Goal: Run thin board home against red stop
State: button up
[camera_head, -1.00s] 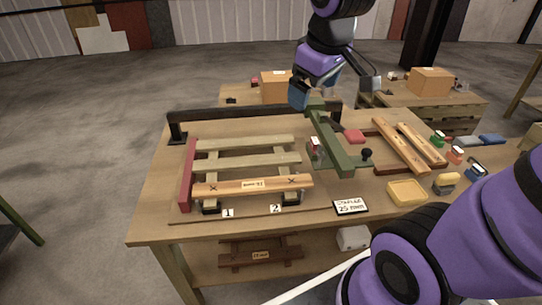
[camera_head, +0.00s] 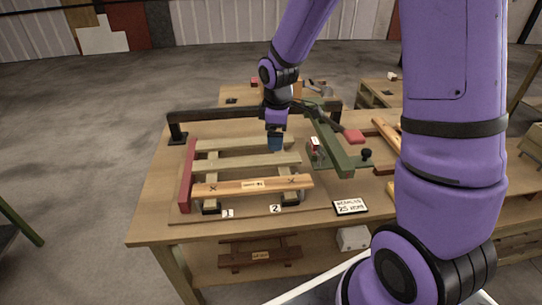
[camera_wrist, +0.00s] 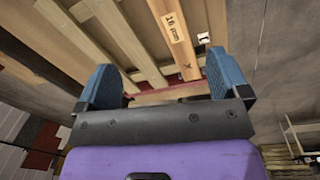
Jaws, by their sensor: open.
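The thin board (camera_head: 230,187), labelled 16 mm and marked with X's, lies across the front of the slatted frame. Its left end is close to the red stop (camera_head: 187,178); I cannot tell if they touch. The board (camera_wrist: 165,12) also shows in the wrist view, with the red stop (camera_wrist: 172,86) beyond the fingers. My gripper (camera_head: 275,144) is open and empty over the right part of the back slats, behind the thin board. In the wrist view my gripper (camera_wrist: 165,85) has its blue fingers wide apart.
Two pale slats, including the middle slat (camera_head: 245,163), lie behind the thin board. A black rail (camera_head: 230,113) runs along the back. A green arm (camera_head: 330,145) with a black knob stands right of the frame. A staples sign (camera_head: 349,207) lies at front right.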

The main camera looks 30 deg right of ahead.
aim_at(271, 183)
notch_tip(271, 183, down, 10)
jog(key=w+n+g, duration=0.1)
jog(key=w+n, duration=0.1)
jog(key=shift+a+n, duration=0.35)
jog(key=shift+n, duration=0.05)
jog(key=shift+w, duration=0.1)
notch_tip(271, 183, down, 11)
jog(key=shift+r, duration=0.2)
dwell(0.3)
jog(key=shift+a, duration=0.1)
jog(key=c, duration=1.1)
